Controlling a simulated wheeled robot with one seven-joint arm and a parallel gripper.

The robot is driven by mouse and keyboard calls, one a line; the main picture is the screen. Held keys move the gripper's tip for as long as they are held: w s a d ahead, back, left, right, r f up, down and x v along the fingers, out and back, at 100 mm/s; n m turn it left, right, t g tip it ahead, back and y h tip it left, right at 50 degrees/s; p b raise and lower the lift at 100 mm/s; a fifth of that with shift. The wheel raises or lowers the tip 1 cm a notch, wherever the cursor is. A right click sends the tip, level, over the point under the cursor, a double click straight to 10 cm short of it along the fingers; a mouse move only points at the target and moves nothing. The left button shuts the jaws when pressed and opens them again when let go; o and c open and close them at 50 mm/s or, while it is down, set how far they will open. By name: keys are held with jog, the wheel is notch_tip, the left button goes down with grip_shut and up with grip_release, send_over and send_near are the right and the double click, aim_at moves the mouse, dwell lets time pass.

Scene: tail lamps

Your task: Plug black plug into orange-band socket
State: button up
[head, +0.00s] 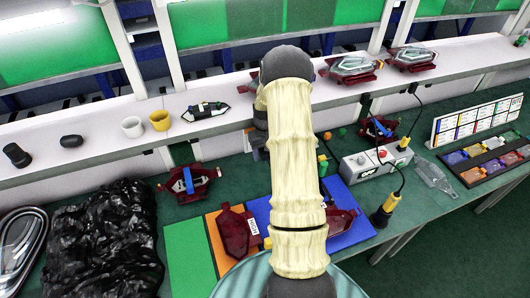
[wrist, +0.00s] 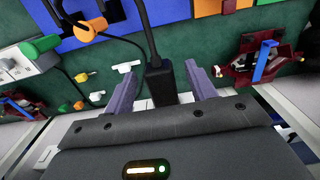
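In the wrist view a black plug (wrist: 160,84) with a black cable running up stands between the two fingers of my gripper (wrist: 160,84). The fingers are apart, and narrow gaps seem to show on both sides of the plug. In the head view my arm hides most of the gripper and the plug. An orange connector (wrist: 90,28) with a dark cable lies on a blue mat at the upper left of the wrist view. I cannot tell whether it is the orange-band socket; no orange band shows clearly.
A white tester box (head: 370,163) with cables stands right of my arm. A yellow-and-black connector (head: 385,209) is in front of it. Red lamp fixtures (head: 190,184) sit on the green bench. A black bag (head: 100,240) fills the left. A white shelf (head: 60,165) runs behind.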

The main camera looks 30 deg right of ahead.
notch_tip(320, 180, up, 17)
jog(key=b, duration=0.5)
jog(key=shift+r, duration=0.2)
dwell(0.6)
